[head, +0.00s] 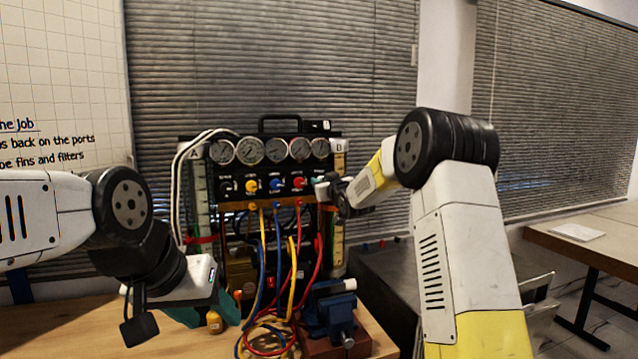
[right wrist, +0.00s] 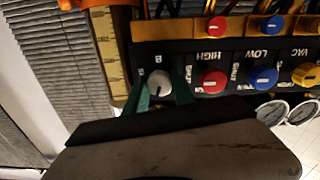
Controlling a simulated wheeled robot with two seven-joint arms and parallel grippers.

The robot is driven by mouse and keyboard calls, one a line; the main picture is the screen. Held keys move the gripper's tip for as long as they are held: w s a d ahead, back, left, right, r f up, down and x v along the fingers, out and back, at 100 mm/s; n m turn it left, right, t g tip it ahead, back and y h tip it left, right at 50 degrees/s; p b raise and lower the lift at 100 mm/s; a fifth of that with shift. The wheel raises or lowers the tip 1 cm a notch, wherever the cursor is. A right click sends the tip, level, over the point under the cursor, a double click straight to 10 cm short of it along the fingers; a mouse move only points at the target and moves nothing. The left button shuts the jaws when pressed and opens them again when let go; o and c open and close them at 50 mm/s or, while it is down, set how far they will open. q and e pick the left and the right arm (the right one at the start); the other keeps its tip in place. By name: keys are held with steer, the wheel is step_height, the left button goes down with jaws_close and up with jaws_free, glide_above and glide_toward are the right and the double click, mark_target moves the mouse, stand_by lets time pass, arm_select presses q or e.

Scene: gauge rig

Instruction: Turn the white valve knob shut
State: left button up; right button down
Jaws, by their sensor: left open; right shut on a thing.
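The white valve knob (right wrist: 158,83) shows in the right wrist view at the end of the panel's knob row, with a dark line on its face. My right gripper (right wrist: 160,93) is shut on it, one green finger on each side. In the head view, my right gripper (head: 319,181) reaches the right end of the panel (head: 270,170); its own wrist mostly hides the knob there. My left gripper (head: 207,312) is open, low at the left in front of the rig, with teal fingers spread and nothing between them in its grip.
Red (right wrist: 212,81), blue (right wrist: 263,77) and yellow (right wrist: 307,74) knobs sit beside the white one. Gauges (head: 276,150) line the panel top. Coloured hoses (head: 292,270) hang in front, down to the wooden table (head: 60,325). A blue vise (head: 330,308) stands at the front right.

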steer(key=m, duration=0.3)
steer(key=shift+d+m, duration=0.1)
steer(key=shift+m, duration=0.3)
steer(key=m, duration=0.3)
steer(key=shift+m, duration=0.3)
steer(key=m, duration=0.4)
steer(key=shift+d+f, duration=0.1)
steer(key=shift+m, duration=1.4)
steer(key=c, duration=1.1)
jaws_free()
steer(key=shift+o, duration=0.2)
steer(key=shift+s, duration=0.1)
